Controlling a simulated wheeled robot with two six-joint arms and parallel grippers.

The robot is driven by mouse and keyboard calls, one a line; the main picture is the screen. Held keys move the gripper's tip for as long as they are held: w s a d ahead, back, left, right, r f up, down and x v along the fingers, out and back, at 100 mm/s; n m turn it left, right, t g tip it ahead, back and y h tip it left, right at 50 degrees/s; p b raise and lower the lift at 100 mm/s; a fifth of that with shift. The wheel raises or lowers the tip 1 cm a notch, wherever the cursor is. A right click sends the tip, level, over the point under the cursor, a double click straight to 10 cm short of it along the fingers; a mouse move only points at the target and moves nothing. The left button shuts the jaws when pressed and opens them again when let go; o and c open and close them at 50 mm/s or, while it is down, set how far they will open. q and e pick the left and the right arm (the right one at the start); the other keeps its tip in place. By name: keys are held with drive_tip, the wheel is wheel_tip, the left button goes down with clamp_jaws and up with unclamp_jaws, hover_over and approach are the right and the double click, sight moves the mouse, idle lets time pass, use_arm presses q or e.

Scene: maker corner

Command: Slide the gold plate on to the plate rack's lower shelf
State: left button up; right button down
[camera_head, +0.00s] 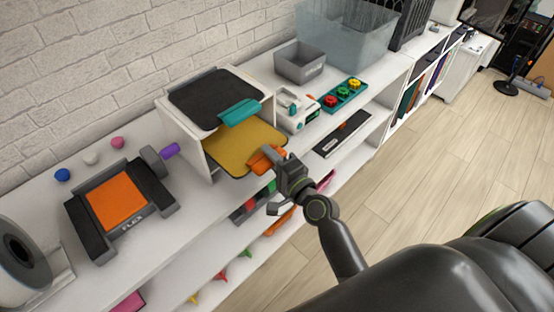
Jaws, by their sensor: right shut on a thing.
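The gold plate (238,145) is a flat sheet with rounded corners and an orange handle (266,158) at its front. It lies level and partly inside the lower opening of the white plate rack (196,143); its front part sticks out past the rack. I cannot tell whether it touches the lower shelf. A dark plate with a teal handle (239,112) lies on the rack's upper shelf. My right gripper (275,163) is shut on the orange handle, in front of the rack. My left gripper is not in view.
A black press with an orange pad (117,203) stands left of the rack. A small white device (296,108), a teal button board (342,95) and a grey bin (299,63) stand to its right. Lower shelves hold several small items. The floor (450,150) is clear.

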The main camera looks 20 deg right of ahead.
sight(247, 140)
drive_tip(key=shift+a+p+x, duration=0.1)
drive_tip(key=shift+a+x, duration=0.1)
drive_tip(key=shift+x, duration=1.15)
drive_tip(key=shift+a+p+x, duration=0.1)
drive_tip(key=shift+a+x, duration=0.05)
drive_tip(key=shift+x, duration=1.25)
drive_tip(key=shift+a+p+x, duration=0.1)
drive_tip(key=shift+a+x, duration=0.1)
drive_tip(key=shift+x, duration=1.15)
drive_tip(key=shift+w+a+f, duration=0.1)
drive_tip(key=shift+f, duration=0.1)
drive_tip(key=shift+f+b, duration=1.05)
drive_tip(key=shift+b, duration=0.25)
drive_tip(key=shift+c, duration=0.2)
unclamp_jaws()
drive_tip(key=shift+f, duration=0.35)
